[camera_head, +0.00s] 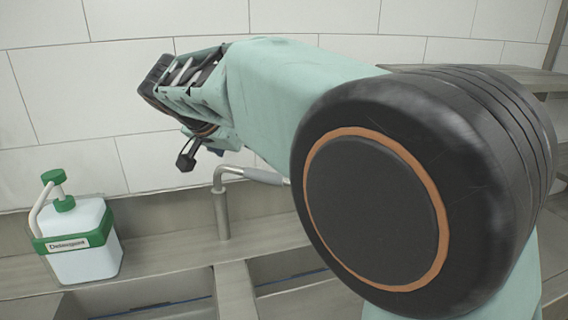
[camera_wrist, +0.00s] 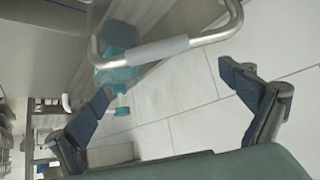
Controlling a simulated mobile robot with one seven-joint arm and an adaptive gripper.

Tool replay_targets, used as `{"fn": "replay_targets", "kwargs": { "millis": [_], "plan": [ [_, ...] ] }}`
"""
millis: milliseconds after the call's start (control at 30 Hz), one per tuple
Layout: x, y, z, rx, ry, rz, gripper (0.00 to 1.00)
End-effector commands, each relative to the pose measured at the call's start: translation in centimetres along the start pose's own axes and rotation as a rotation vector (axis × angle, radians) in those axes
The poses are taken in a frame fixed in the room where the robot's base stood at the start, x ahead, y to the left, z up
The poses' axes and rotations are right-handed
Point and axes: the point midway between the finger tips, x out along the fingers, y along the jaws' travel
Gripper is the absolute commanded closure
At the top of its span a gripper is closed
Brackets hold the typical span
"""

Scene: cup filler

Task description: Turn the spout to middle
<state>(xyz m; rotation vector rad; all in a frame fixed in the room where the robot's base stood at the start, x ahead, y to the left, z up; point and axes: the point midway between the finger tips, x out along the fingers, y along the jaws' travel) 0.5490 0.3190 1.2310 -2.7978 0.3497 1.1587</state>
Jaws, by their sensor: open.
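The spout (camera_head: 222,200) is a bent metal tube that rises behind the sink and turns to the right, with a grey sleeve on its level part. Its far end is hidden behind my arm in the head view. My gripper (camera_head: 190,158) is above and left of the spout there, partly hidden by its own links. In the wrist view my gripper (camera_wrist: 166,78) is open, one finger on each side. The spout's sleeved tube (camera_wrist: 155,50) crosses just beyond the fingertips. Nothing is between the fingers, and I see no contact.
A detergent bottle (camera_head: 78,240) with a green pump stands at left on the counter. Two sink basins lie in front, parted by a metal divider (camera_head: 234,292). A white tiled wall (camera_head: 60,100) is close behind. A metal shelf (camera_head: 540,78) is at right.

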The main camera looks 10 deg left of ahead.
Motion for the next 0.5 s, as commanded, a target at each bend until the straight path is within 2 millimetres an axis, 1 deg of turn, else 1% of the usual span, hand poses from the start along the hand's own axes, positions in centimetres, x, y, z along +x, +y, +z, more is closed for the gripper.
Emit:
{"fn": "replay_targets", "kwargs": {
  "millis": [167, 500],
  "plan": [
    [1.6, 0.0, 0.0, 0.0, -0.001, 0.002, 0.03],
    [8.0, 0.1, 0.0, -0.001, -0.002, 0.003, 0.03]
  ]
}}
